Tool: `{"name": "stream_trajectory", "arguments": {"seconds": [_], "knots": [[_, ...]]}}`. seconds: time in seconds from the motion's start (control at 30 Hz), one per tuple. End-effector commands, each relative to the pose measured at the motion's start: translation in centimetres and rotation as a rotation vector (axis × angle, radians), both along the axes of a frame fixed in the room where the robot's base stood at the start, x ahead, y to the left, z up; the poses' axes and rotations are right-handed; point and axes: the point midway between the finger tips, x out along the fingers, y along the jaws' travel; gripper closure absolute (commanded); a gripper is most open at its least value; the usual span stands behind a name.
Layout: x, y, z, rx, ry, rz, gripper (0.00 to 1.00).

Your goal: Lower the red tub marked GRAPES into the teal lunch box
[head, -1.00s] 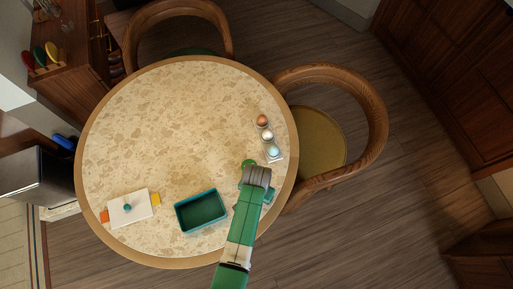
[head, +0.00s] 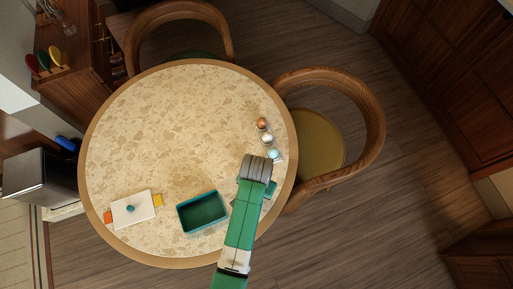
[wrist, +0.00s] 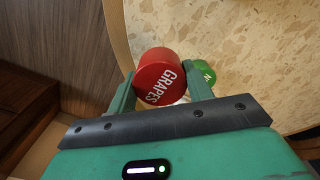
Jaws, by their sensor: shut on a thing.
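In the wrist view the red tub marked GRAPES (wrist: 160,72) sits between the two green fingers of my gripper (wrist: 161,84), which is shut on it. Its round red top with white lettering faces the camera. In the head view my gripper's wrist housing (head: 257,168) hides the tub and the fingers. The open teal lunch box (head: 202,213) stands near the table's front edge, left of and below my gripper in that picture. Its inside looks empty.
A green-topped tub (wrist: 205,72) stands just beyond the red one in the wrist view. A white panel with a teal knob (head: 132,209) lies at the left. A holder with several egg-like balls (head: 267,138) stands at the right. The table's middle (head: 180,130) is clear.

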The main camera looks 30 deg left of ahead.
Motion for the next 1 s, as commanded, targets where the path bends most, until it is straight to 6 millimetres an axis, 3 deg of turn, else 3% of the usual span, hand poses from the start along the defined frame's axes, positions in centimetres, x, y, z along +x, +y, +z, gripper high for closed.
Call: {"name": "stream_trajectory", "arguments": {"seconds": [0.27,0.4,0.63,1.0], "knots": [[-0.8,0.7,1.7,0.000,0.002,0.004,0.73],[-2.6,2.4,3.7,-0.001,0.003,0.004,0.73],[-6.3,5.9,5.5,0.000,0.001,0.005,0.73],[-12.6,11.9,4.0,-0.001,0.001,0.006,0.73]]}}
